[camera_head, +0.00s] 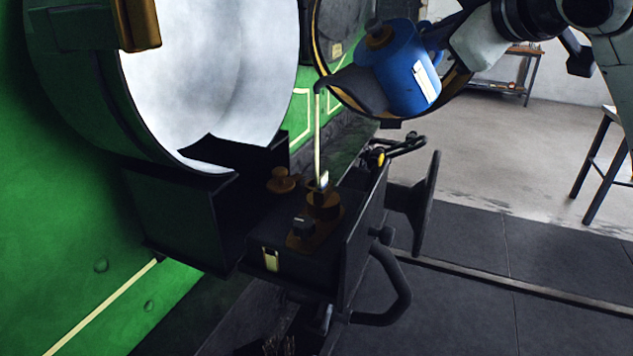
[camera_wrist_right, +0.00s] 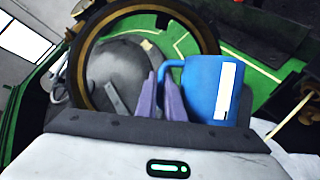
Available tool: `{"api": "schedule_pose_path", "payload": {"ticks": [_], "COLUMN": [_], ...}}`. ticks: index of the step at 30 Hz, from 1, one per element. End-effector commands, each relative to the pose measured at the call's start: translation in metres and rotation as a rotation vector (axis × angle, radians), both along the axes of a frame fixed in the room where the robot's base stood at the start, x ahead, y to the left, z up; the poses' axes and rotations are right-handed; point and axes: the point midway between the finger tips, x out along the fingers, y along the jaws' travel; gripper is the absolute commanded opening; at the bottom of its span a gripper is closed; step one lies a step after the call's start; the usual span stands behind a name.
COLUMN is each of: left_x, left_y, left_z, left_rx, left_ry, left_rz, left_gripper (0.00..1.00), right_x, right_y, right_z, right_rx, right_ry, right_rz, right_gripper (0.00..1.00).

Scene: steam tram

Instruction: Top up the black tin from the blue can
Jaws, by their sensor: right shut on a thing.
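The blue can (camera_head: 398,72) is held up at the right and tilted, its dark spout pointing left and down. A thin pale yellow stream (camera_head: 318,140) falls from the spout to a brown fitting (camera_head: 322,203) on top of a dark box with a yellow label, which seems to be the black tin (camera_head: 290,268). The level inside is hidden. My right gripper (camera_head: 440,38) is shut on the can's handle; in the right wrist view its fingers (camera_wrist_right: 163,95) are at the handle of the can (camera_wrist_right: 205,90). My left gripper is not in view.
A brown knob-like cap (camera_head: 283,181) sits left of the fitting. A large pale round face (camera_head: 215,70) and green panels stand at the left. A black curved handle (camera_head: 392,295) and a buffer-like disc (camera_head: 427,205) stick out at the right.

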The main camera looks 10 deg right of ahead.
Motion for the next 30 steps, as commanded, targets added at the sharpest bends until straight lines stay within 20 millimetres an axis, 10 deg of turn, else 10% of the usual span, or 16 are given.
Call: {"api": "schedule_pose_path", "payload": {"ticks": [30], "left_x": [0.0], "left_y": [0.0], "left_z": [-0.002], "left_rx": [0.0], "left_ry": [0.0], "left_rz": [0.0], "left_gripper": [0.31], "right_x": [0.0004], "right_y": [-0.0025], "right_z": [-0.0079], "right_rx": [0.05], "right_ry": [0.011], "right_rz": [0.0], "right_gripper": [0.0]}}
